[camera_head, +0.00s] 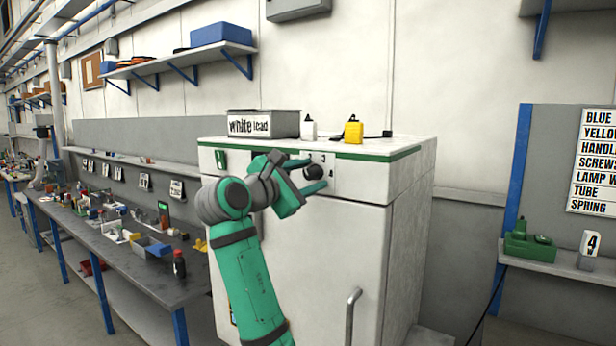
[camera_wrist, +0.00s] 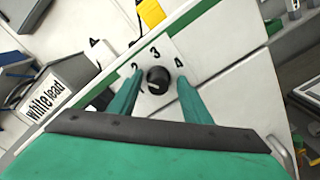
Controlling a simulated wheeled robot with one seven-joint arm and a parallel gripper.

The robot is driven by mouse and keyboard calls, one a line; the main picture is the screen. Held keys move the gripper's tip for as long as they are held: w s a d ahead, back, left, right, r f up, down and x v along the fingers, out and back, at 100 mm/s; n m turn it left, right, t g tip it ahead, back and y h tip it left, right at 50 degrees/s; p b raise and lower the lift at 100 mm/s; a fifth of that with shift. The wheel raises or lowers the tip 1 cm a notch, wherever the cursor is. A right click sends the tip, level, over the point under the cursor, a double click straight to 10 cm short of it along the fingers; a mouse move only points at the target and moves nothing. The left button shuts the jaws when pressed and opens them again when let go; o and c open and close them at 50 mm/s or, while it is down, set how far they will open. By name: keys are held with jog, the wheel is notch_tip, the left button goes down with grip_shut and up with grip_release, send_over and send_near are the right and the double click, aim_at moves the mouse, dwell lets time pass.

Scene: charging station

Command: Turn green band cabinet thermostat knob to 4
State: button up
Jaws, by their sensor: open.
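The white cabinet (camera_head: 300,250) has a green band (camera_head: 375,155) along its top edge. Its black thermostat knob (camera_head: 313,172) sits on a white dial plate just below the band. In the wrist view the knob (camera_wrist: 158,76) is ringed by the numbers 1, 2, 3 and 4, with 4 on the right. Which number the knob points to I cannot tell. My gripper (camera_head: 312,174) is open, with one green finger on each side of the knob. In the wrist view my gripper (camera_wrist: 155,95) shows gaps between both fingers and the knob.
On the cabinet top stand a grey "white lead" box (camera_head: 262,124), a white bottle (camera_head: 308,128) and a yellow container (camera_head: 353,130). A cluttered workbench (camera_head: 110,250) runs along the left. A metal door handle (camera_head: 351,315) juts out below. A small shelf (camera_head: 560,265) is at right.

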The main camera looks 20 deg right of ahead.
jog(key=shift+a, duration=0.1)
jog(key=shift+w, duration=0.1)
jog(key=c, duration=1)
